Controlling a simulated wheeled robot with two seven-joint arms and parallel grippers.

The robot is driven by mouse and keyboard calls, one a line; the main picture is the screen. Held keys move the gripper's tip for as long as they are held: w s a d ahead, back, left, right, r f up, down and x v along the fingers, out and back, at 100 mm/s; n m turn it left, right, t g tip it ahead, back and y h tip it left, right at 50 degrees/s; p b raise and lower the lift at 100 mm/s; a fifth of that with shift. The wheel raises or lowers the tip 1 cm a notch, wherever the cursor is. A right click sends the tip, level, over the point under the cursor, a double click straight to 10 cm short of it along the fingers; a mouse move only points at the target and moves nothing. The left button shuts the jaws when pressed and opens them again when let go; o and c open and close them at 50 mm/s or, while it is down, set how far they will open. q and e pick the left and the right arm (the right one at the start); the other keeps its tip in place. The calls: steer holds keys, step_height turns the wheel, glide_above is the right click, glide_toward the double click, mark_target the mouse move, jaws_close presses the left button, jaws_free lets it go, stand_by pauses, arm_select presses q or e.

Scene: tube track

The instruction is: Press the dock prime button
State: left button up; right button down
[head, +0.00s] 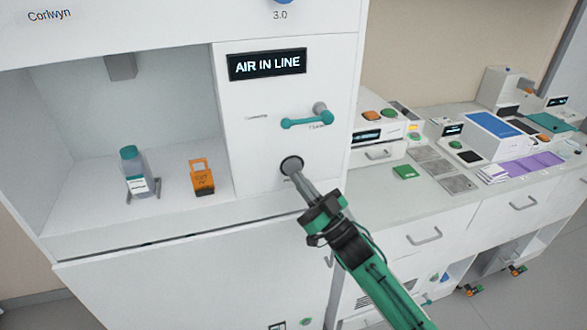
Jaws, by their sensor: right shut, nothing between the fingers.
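The dock prime button (291,164) is a dark-ringed round button on the white front panel, below a teal lever (306,121). A display (267,65) above reads "AIR IN LINE". My right gripper (298,173) is shut and empty, and its tip is at the lower edge of the button. The tip covers part of the button, and I cannot tell whether it touches or presses it. My left gripper is not in view.
A teal-capped bottle (133,172) and an orange tag-like block (202,178) stand in the open bay at left. To the right, a counter (411,208) carries instruments, trays and a green block (406,172).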

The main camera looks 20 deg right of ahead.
stand_by(0.7)
steer(key=shift+w, duration=0.45)
steer(key=shift+w, duration=0.45)
stand_by(0.6)
steer(key=shift+s, duration=0.95)
steer(key=s+p, duration=0.1)
steer(key=s, duration=0.4)
steer(key=shift+d+p, duration=0.1)
steer(key=shift+p, duration=0.25)
